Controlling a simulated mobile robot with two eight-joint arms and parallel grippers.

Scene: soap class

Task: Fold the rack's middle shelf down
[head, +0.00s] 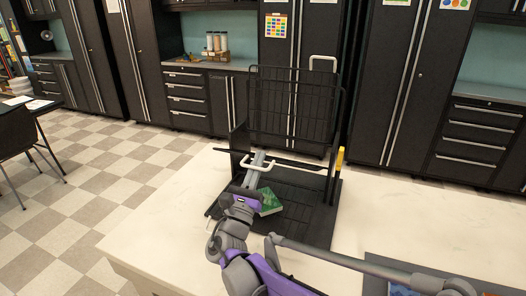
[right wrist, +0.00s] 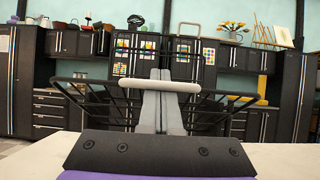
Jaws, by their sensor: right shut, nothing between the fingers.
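The black wire rack (head: 333,190) stands on the pale table. A tall wire panel (head: 292,100) rises upright at its top, with a white handle (head: 323,62) at the right. Lower down, a shelf with a white bar handle (head: 290,170) shows nearly edge-on; I take it for the middle shelf, and its exact tilt is hard to tell. My right gripper (head: 259,156) is shut and empty, its fingers crossing this handle. In the right wrist view the white handle (right wrist: 188,86) passes in front of the closed fingers (right wrist: 160,75); contact is unclear. My left gripper is out of view.
A green box (head: 269,201) lies on the rack's bottom shelf, just right of my right gripper. A yellow item (head: 340,158) is at the rack's right side. The white table (head: 160,235) is clear to the left. A dark tray-like object (head: 375,285) lies at front right.

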